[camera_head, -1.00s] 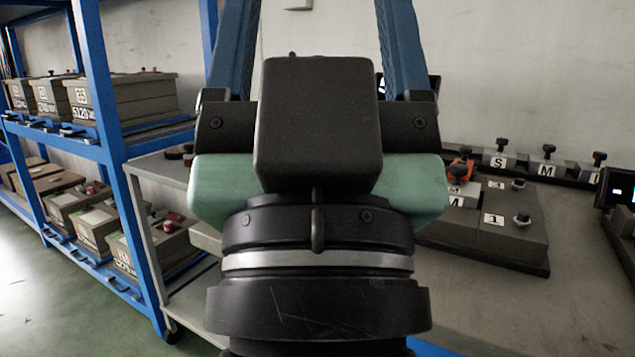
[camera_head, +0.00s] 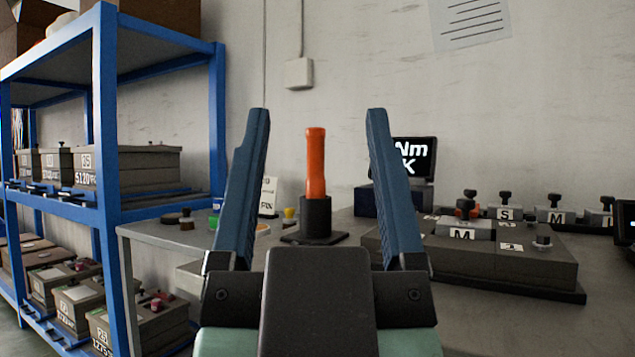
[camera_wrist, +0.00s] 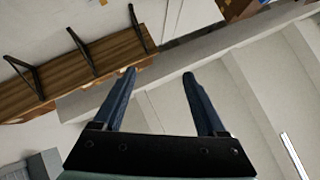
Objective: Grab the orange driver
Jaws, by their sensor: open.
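The orange driver (camera_head: 315,160) stands upright in a black holder (camera_head: 315,217) on the grey workbench, against the wall side. In the head view it shows between the two blue fingers of my gripper (camera_head: 315,115), which is open and empty. The fingers point up and appear nearer to the camera than the driver, with no visible contact. The wrist view shows my gripper (camera_wrist: 159,75) open with the wall, a wooden shelf and the ceiling beyond; the driver is not in that view.
Right of the holder are a display reading "Nm" (camera_head: 414,158) and dark blocks with knobs (camera_head: 500,265). A blue rack (camera_head: 108,150) with boxes stands at far left.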

